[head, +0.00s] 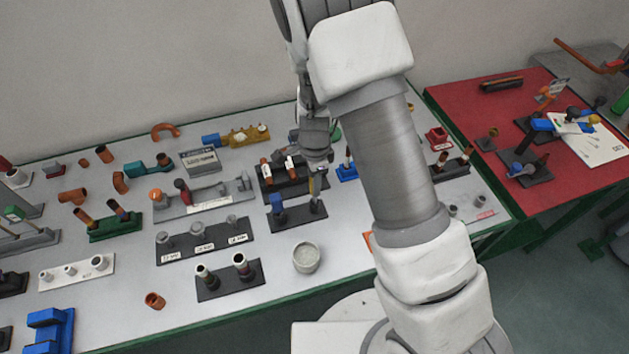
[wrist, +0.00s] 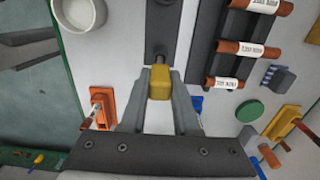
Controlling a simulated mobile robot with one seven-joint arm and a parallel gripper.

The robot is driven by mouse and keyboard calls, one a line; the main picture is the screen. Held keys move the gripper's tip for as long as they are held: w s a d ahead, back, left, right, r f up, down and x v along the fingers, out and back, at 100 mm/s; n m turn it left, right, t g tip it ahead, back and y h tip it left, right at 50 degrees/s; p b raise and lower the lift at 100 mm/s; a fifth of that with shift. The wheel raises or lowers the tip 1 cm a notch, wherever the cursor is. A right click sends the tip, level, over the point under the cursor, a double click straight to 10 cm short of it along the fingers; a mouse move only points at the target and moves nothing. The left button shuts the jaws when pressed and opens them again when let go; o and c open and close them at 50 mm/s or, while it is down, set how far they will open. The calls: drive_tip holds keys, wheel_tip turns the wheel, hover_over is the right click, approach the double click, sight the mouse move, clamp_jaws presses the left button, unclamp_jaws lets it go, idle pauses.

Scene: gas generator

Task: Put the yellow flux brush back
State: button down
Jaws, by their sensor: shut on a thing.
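My gripper (head: 317,172) is shut on the yellow flux brush (head: 314,188), with the fingers pointing down. In the wrist view the brush's yellow end (wrist: 159,86) sits between the two fingertips. The brush looks upright at the right end of a small black holder (head: 294,220). Whether its lower end is inside the holder or just above it, I cannot tell. A blue-handled brush (head: 277,203) stands in the left end of the same holder. The holder also shows in the wrist view as a dark strip (wrist: 156,15) ahead of the fingers.
A pale round cup (head: 306,258) stands in front of the holder. A black rack with orange-brown, white-labelled pieces (head: 282,172) lies close behind. A small blue stand (head: 346,172) is to the right. Other racks and copper fittings crowd the table's left.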

drive_tip(key=shift+f+b, duration=0.45)
drive_tip(key=shift+f, duration=0.25)
drive_tip(key=shift+f, duration=0.1)
drive_tip(key=c, duration=0.6)
unclamp_jaws()
wheel_tip(320, 180, up, 18)
drive_tip(key=s+d+r+n+t, duration=0.2)
drive_tip(key=s+d+r+n, duration=0.2)
drive_tip(key=s+r+n, duration=0.1)
drive_tip(key=s+d+r+n+t, duration=0.1)
drive_tip(key=s+d+r+n, duration=0.3)
drive_tip(key=s, duration=0.3)
drive_tip(key=s+d+r+n+t, duration=0.2)
drive_tip(key=s+d+r+n, duration=0.2)
drive_tip(key=s+r+n, duration=0.1)
drive_tip(key=shift+s+d+r+n+t+p, duration=0.15)
drive_tip(key=shift+s+r+n+p, duration=0.05)
drive_tip(key=shift+s+r, duration=0.3)
drive_tip(key=shift+s+d+r+n+t+p, duration=0.1)
drive_tip(key=shift+s+r+n+t+p, duration=0.1)
drive_tip(key=shift+s+r, duration=0.25)
